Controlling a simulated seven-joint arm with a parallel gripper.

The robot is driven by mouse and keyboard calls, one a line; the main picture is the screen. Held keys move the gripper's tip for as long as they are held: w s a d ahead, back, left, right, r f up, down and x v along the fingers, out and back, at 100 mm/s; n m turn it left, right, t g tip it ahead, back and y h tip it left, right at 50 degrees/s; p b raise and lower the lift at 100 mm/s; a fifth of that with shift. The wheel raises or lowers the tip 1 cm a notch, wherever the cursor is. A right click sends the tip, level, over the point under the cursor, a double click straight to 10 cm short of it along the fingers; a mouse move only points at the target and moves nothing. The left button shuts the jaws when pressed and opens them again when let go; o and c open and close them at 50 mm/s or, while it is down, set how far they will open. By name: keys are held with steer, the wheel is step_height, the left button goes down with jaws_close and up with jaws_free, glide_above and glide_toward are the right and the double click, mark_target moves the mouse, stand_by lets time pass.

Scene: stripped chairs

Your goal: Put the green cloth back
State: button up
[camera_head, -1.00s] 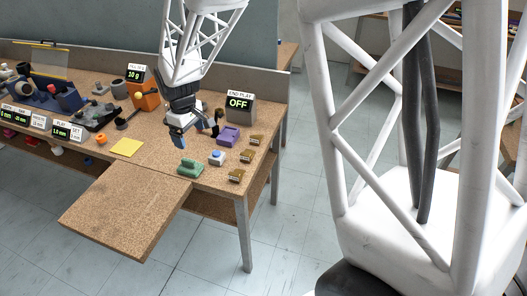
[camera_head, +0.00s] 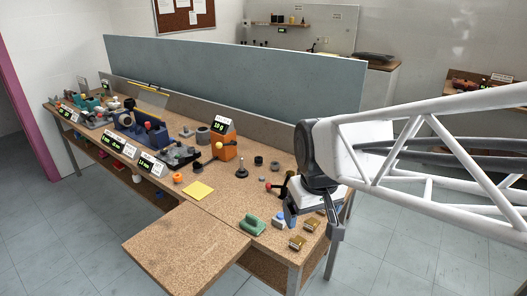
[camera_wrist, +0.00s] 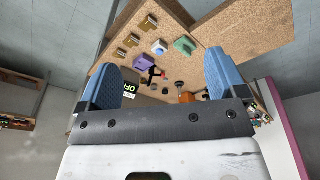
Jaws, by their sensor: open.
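My gripper (camera_head: 313,226) is open over the right end of the workbench (camera_head: 225,199). In the wrist view my gripper (camera_wrist: 165,80) shows two blue-padded fingers apart with nothing held between them. A flat yellow square (camera_head: 198,190) lies further left. My gripper and arm hide part of the bench's right end.
Brass-coloured blocks (camera_head: 297,243) and a white-and-blue item (camera_head: 279,219) stand near the right edge. A purple block (camera_wrist: 143,62) shows in the wrist view. An orange device (camera_head: 222,145) stands further back. A bare board (camera_head: 185,250) juts out in front.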

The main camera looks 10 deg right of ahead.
steer(key=s+d+m, duration=0.1)
steer(key=s+m, duration=0.1)
steer(key=s, duration=0.6)
steer(key=shift+s+d+r+t, duration=0.15)
steer(key=shift+s+t, duration=0.15)
